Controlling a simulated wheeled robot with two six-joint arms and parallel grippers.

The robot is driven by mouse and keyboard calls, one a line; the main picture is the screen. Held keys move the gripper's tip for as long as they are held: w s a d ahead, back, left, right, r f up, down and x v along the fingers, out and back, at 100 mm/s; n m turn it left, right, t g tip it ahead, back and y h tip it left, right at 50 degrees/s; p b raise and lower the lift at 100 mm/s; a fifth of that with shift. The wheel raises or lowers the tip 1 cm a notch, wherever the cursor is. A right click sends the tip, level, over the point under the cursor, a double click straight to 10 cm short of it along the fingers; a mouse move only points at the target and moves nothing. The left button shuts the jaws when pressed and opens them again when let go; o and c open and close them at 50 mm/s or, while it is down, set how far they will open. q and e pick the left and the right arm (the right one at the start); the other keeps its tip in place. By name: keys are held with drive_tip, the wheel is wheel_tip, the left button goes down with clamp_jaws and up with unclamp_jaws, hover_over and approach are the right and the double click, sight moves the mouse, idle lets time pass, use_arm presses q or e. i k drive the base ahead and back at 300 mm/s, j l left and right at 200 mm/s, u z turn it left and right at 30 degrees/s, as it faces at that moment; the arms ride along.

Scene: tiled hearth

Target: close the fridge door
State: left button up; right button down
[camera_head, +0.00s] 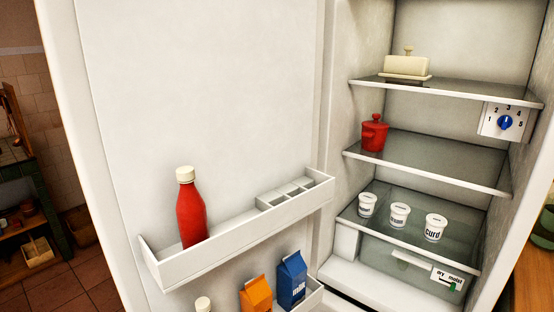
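The fridge door (205,90) stands wide open on the left and fills much of the head view, its inner side facing me. The fridge interior (455,40) shows on the right, with its shelves in plain view. The door's upper rack (236,232) holds a red bottle (191,212) with a white cap. Below it a lower rack (313,298) holds a blue milk carton (291,281), an orange carton (256,297) and a white-capped bottle (203,304). The door's outer handle is not visible. Neither of my grippers is in view.
Glass shelves hold a butter dish (407,67), a red pot (374,134) and small white curd pots (435,228). A dial (505,123) is on the right inner wall. A dark green table (45,185) stands left of the door; a wooden surface (530,275) lies at the right edge.

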sight(229, 91)
drive_tip(key=i+j+z, duration=0.25)
drive_tip(key=j+z, duration=0.2)
drive_tip(key=j, duration=0.25)
drive_tip(key=i+j+z, duration=0.15)
drive_tip(key=j+z, duration=0.25)
drive_tip(key=j, duration=0.35)
drive_tip(key=j+z, duration=0.45)
drive_tip(key=j, duration=0.3)
drive_tip(key=j+z, duration=0.4)
drive_tip(key=j, duration=0.4)
drive_tip(key=k+j+z, duration=0.25)
drive_tip(key=j+z, duration=0.2)
drive_tip(key=j, duration=0.25)
drive_tip(key=j+z, duration=0.1)
drive_tip(key=z, duration=0.4)
